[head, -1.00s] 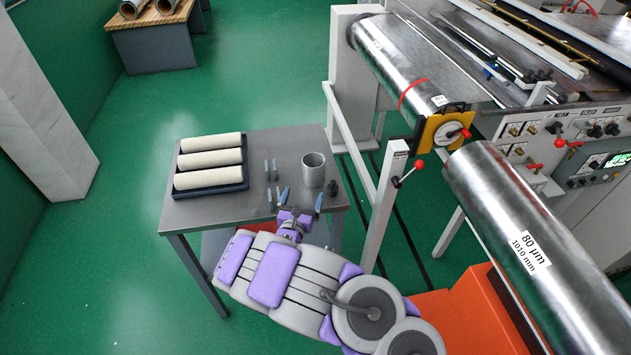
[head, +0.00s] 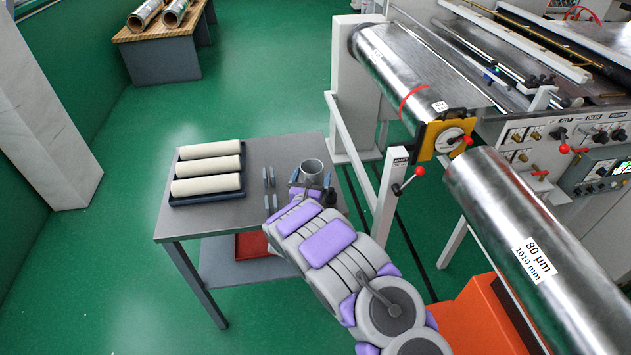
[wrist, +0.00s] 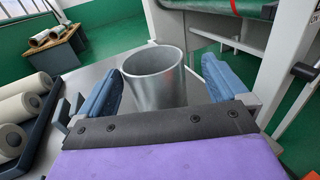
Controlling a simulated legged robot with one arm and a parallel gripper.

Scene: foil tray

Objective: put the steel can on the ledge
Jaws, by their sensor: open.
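The steel can (head: 312,172) stands upright on the grey table (head: 205,216), near its right edge. My gripper (head: 314,192) is at the can, its jaws open. In the wrist view the can (wrist: 156,80) sits between the two blue fingers of my gripper (wrist: 157,88), with a gap showing on each side. The can's mouth faces up and its lower front is hidden behind the gripper's dark palm edge. I cannot pick out which surface is the ledge.
A dark tray (head: 208,195) with white rolls lies on the table's left part. Small blue-grey tools (head: 269,184) lie between tray and can. A machine post (head: 383,192) and red-knobbed lever (head: 409,180) rise to the right. A large steel roll (head: 510,215) is farther right.

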